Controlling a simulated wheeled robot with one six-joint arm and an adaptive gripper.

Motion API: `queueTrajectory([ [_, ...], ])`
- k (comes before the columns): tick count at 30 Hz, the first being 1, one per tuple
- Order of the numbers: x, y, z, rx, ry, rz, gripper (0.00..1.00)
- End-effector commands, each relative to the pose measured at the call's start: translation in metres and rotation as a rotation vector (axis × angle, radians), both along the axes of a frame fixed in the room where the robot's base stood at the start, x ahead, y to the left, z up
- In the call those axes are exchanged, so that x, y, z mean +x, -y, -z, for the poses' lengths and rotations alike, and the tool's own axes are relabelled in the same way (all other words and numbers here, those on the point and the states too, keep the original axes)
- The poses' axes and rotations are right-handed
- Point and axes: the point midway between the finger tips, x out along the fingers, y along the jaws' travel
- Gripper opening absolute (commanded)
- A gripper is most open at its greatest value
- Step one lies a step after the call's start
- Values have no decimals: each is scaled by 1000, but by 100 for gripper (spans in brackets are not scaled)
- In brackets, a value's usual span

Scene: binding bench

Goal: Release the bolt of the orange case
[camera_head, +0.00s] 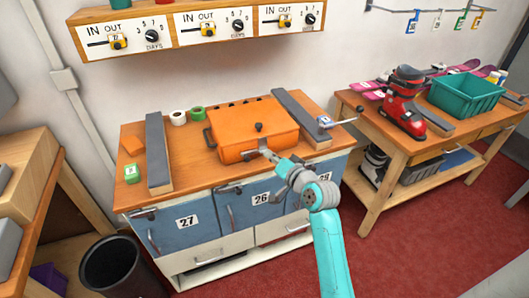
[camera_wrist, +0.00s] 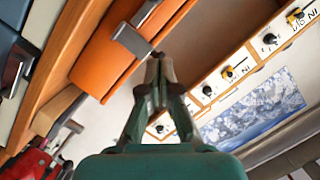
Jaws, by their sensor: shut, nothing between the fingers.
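The orange case (camera_head: 240,133) lies closed on the wooden bench top, with a black knob (camera_head: 258,127) on its lid and a dark handle at its left side. A grey metal fitting, which looks like the bolt (camera_wrist: 132,40), sits at the case's edge in the wrist view. My gripper (camera_head: 268,154) is shut and empty at the front of the case. In the wrist view, its fingertips (camera_wrist: 156,66) are close to the grey fitting; I cannot tell whether they touch. The orange case (camera_wrist: 105,65) fills the upper left there.
Long grey blocks (camera_head: 158,155) (camera_head: 300,118) flank the case. Tape rolls (camera_head: 178,118) stand behind left, and a green numbered box (camera_head: 132,173) is at the left. Numbered blue doors (camera_head: 186,222) are below. A second bench (camera_head: 400,151) at right holds a red boot and teal crate.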

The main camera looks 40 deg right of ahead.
Motion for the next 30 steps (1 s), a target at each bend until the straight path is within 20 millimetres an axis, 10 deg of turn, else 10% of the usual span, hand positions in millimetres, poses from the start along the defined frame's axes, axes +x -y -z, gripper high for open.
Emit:
queueTrajectory([
  [9, -39, -3, -7, 0, 1, 2, 0],
  [30, -44, -5, -7, 0, 0, 0, 0],
])
